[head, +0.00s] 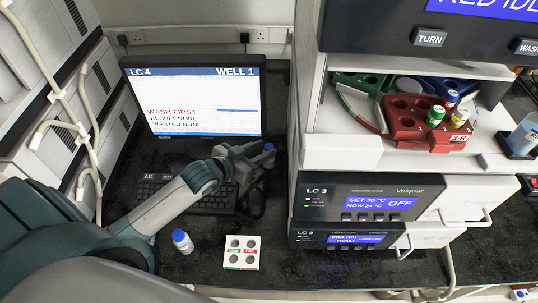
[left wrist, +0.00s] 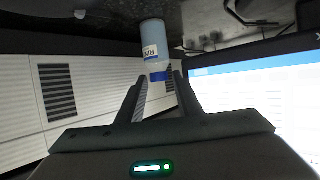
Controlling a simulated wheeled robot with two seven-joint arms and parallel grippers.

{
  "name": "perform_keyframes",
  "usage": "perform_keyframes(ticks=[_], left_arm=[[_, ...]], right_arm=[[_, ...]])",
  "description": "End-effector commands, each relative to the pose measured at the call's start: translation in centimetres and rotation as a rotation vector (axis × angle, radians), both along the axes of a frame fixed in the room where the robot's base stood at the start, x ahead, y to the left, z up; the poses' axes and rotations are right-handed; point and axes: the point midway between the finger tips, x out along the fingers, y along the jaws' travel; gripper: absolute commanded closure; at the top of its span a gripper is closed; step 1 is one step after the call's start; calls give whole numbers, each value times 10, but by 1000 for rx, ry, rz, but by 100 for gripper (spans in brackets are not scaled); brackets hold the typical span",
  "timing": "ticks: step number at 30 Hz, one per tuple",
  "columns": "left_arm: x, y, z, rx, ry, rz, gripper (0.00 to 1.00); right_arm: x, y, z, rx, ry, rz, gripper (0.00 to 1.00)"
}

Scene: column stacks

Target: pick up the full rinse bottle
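A bottle with a blue cap and a label starting "RIN" (left wrist: 153,45) shows in the left wrist view, light bluish near its base. That view looks upside down, with the bottle standing on the dark bench. In the head view only its blue cap (head: 269,146) shows clearly; my left gripper (head: 260,160) hides most of the rest. My left gripper (left wrist: 160,78) is open, its fingertips either side of the cap with gaps visible. A second blue-capped bottle (head: 182,242) stands at the front of the bench; its label is unreadable. My right gripper is not in view.
A monitor (head: 195,100) stands behind my left arm, with a keyboard (head: 190,192) and mouse (head: 257,201) below. A white block with several holes (head: 241,252) sits in front. The LC 3 instrument (head: 370,205) rises close on the right. A red vial rack (head: 408,128) stands on it.

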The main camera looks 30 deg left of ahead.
Motion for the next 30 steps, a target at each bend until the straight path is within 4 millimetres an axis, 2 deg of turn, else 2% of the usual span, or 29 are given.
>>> perform_keyframes(ticks=[3, 9, 24, 26, 27, 30], left_arm=[[14, -4, -3, 0, 1, 1, 68], [28, -8, -12, -1, 0, 0, 68], [29, -9, -13, 0, 0, 0, 68], [29, -9, -13, 0, 0, 0, 80], [29, -9, -13, 0, 0, 0, 90], [29, -9, -13, 0, 0, 0, 91]], right_arm=[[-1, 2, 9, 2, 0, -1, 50], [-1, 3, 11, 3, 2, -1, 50], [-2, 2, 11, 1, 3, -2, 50], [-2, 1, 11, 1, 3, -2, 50], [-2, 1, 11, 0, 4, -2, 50], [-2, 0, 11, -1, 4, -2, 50]])
